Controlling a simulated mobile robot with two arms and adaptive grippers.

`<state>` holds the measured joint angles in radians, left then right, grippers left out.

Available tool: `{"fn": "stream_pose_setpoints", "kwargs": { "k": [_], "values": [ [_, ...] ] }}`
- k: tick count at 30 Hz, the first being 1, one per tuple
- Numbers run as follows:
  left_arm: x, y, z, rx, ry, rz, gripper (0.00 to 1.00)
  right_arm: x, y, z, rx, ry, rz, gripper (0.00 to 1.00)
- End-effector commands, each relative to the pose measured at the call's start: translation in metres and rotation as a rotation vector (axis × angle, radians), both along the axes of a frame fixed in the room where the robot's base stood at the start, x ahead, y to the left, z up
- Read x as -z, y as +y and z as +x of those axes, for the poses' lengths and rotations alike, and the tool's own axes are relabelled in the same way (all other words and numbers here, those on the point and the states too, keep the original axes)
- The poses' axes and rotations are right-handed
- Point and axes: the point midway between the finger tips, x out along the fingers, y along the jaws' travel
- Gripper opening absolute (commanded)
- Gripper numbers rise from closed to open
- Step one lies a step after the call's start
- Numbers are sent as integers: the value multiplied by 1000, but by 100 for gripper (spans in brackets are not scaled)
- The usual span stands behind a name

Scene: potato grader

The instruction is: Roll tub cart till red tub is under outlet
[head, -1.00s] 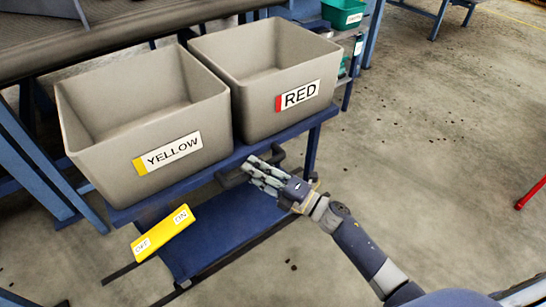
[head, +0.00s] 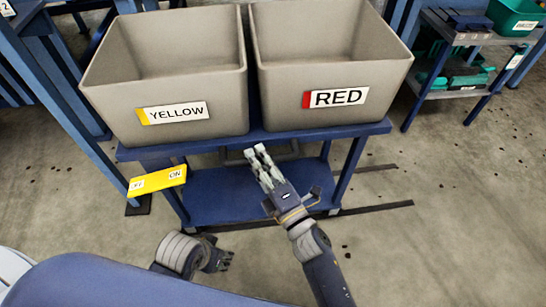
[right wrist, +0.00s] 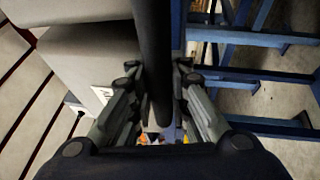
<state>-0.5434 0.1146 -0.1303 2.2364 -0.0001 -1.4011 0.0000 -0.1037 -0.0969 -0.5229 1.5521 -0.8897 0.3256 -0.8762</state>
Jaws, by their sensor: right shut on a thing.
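The tub cart (head: 250,138) is blue, with a lower shelf (head: 270,192). Two grey tubs stand side by side on its top: the yellow-labelled tub (head: 165,75) on the left and the red-labelled tub (head: 330,60) on the right. Both look empty. My right gripper (head: 258,156) is at the cart's front side, below the red tub, shut on the dark handle bar. In the right wrist view the bar (right wrist: 153,55) runs between its fingers. My left gripper (head: 222,262) hangs low, apart from the cart; its finger opening is unclear. I cannot make out the outlet.
A yellow ON/OFF plate (head: 157,181) is near the cart's left front corner. Blue frame legs (head: 75,100) stand close on the left. A shelf rack (head: 455,85) with green bins (head: 515,16) stands at the right. Dark floor rails (head: 375,208) extend right. Floor on the right is open.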

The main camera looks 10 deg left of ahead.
Motion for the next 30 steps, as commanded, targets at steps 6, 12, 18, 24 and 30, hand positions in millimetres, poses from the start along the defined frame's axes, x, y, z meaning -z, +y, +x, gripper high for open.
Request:
{"fn": "stream_pose_setpoints", "kwargs": {
  "k": [6, 12, 18, 24, 30],
  "values": [
    [-2, 0, -1, 0, 0, 0, 40, 1, 5, -2, -1, 2, -1, 0],
    [-2, 0, -1, 0, 1, 1, 40, 1, 6, -3, -3, 3, 0, 0],
    [-2, 0, -1, -1, 1, 0, 40, 1, 5, -2, -2, 2, 0, 38],
    [-2, 0, -1, 0, 0, 0, 40, 1, 4, -2, -1, 2, -1, 38],
    [-2, 0, 0, 1, -1, 0, 40, 5, -6, -12, 0, 4, -2, 38]
  ]
}}
